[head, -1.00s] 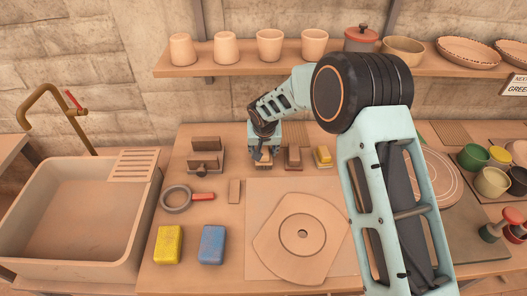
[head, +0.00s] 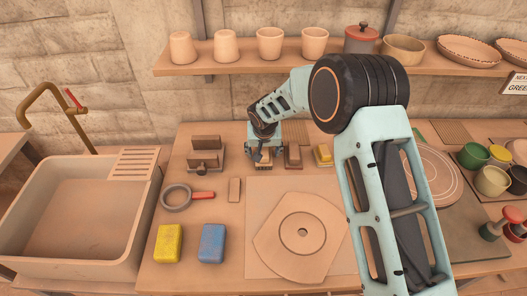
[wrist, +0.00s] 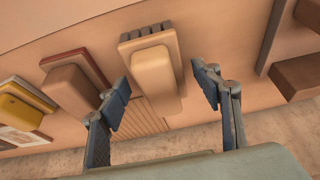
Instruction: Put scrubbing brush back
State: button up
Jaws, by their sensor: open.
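The scrubbing brush appears to be the beige block with a dark ribbed end (wrist: 153,72) in the wrist view. My gripper (wrist: 162,92) is open in the wrist view, with one finger on each side of the block's near end. Gaps show between the fingers and the block, and I see no grip on it.
A brown block on a red base (head: 293,156) and a yellow block (head: 323,154) stand close to the right of my gripper. A grey-based holder (head: 205,160) stands to the left. The shelf (head: 230,66) with pots runs along the wall behind. The sink (head: 75,215) is at far left.

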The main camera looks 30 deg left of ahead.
jog(key=b+v, duration=0.1)
jog(key=v, duration=1.1)
jog(key=shift+b, duration=0.35)
